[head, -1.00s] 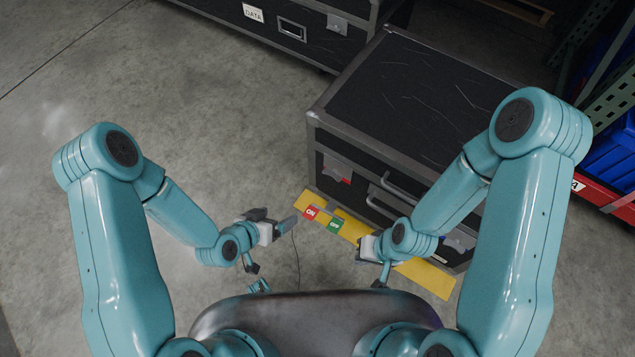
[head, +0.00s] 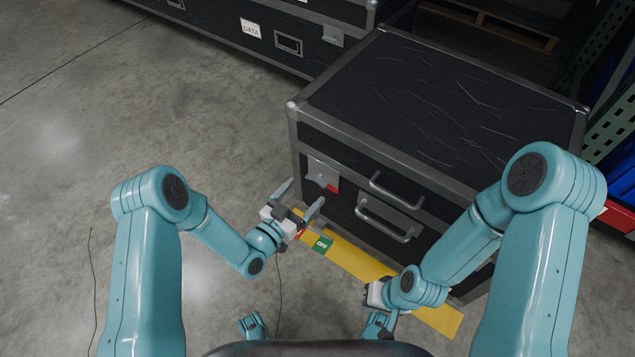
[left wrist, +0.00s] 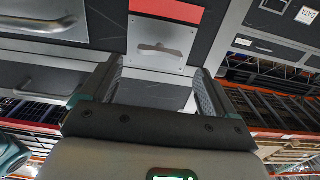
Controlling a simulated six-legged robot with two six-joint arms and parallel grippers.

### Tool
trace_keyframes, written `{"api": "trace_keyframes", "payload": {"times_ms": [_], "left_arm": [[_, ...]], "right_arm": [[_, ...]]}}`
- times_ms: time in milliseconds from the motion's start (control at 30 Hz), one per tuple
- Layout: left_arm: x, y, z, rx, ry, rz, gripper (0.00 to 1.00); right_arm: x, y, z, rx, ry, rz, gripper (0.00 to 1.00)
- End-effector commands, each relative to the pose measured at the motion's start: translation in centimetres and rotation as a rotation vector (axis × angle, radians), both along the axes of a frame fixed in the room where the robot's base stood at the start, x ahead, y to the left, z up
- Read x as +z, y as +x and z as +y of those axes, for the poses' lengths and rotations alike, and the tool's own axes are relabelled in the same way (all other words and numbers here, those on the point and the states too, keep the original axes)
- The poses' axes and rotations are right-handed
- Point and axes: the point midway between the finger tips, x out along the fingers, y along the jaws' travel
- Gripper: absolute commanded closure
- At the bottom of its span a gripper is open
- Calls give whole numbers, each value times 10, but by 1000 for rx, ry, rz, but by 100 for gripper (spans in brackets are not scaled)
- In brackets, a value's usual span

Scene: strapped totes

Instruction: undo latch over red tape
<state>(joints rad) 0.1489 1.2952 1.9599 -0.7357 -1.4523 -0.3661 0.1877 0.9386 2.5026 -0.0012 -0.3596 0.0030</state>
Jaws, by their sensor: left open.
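The black case (head: 430,95) has a grey metal latch (head: 320,172) on the left part of its front. A small piece of red tape (head: 333,189) shows at the latch's lower edge. My left gripper (head: 299,199) is open and empty, in front of and slightly left of the latch, apart from it in the head view. In the left wrist view, the latch plate with its raised tab (left wrist: 160,48) lies beyond the two spread fingers, beside the red tape (left wrist: 170,9). My right gripper (head: 374,293) is low near the yellow strip; its fingers are not clear.
Two bar handles (head: 388,218) sit right of the latch on the case front. Another dark case (head: 215,30) stands behind. Floor to the left is open, with a thin cable.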

Motion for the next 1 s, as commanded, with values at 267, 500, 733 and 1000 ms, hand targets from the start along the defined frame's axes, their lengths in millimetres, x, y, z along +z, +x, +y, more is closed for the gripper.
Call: {"api": "trace_keyframes", "payload": {"times_ms": [267, 500, 733, 1000], "left_arm": [[-2, 41, -32, -1, 0, -2, 11], [0, 50, -41, 0, 0, 1, 11], [0, 50, -41, 0, -1, 2, 20], [0, 50, -41, 0, -1, 2, 67]], "right_arm": [[-14, 3, -3, -11, -2, -5, 100], [-15, 4, -3, -13, -2, -7, 100], [-15, 3, -3, -13, -2, -7, 100], [-15, 3, -3, -13, -2, -6, 100]]}}
